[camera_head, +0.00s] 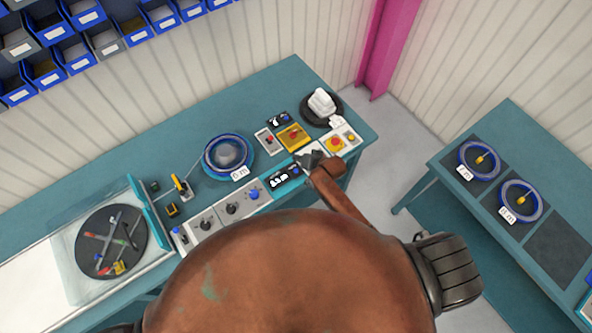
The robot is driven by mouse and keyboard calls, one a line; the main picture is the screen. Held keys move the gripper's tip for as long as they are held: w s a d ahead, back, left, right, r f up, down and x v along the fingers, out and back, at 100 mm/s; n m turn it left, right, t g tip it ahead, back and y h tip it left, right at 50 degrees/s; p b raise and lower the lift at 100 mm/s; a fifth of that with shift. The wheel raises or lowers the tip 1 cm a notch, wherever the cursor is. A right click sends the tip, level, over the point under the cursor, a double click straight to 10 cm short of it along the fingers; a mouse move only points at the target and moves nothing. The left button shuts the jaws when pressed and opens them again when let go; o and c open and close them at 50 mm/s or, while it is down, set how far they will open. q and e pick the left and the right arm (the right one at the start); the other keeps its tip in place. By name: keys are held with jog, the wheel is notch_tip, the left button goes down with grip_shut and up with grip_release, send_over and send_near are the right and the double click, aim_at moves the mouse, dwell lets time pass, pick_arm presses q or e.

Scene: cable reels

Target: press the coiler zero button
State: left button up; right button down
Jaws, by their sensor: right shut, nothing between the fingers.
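The coiler (228,153), a round grey drum with a blue rim, sits on the teal bench and has a "0 m" label at its front. A control panel (231,209) with dark knobs and a blue button (254,194) runs along the bench front. My right gripper (309,158) is shut and empty, over the panel just right of the display. It covers part of the panel there. I cannot tell which button is the coiler zero button. My left gripper is not in view.
A yellow box with a red control (293,137), a panel with a red button on yellow (336,143) and a white device on a black disc (321,103) are close by. A glass-sided tray (60,255) is left. Two blue cable coils (480,160) lie on the right table.

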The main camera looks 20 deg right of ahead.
jog(key=shift+f, duration=0.1)
jog(key=b, duration=0.7)
send_over(297, 171)
notch_tip(297, 171, down, 7)
jog(key=shift+s+d, duration=0.1)
jog(key=shift+f+b, duration=0.45)
jog(key=shift+f, duration=0.35)
jog(key=shift+f, duration=0.15)
jog(key=shift+f, duration=0.25)
jog(key=shift+f, duration=0.45)
dwell(1.1)
jog(key=shift+r+p, duration=0.85)
jog(key=shift+p, duration=0.05)
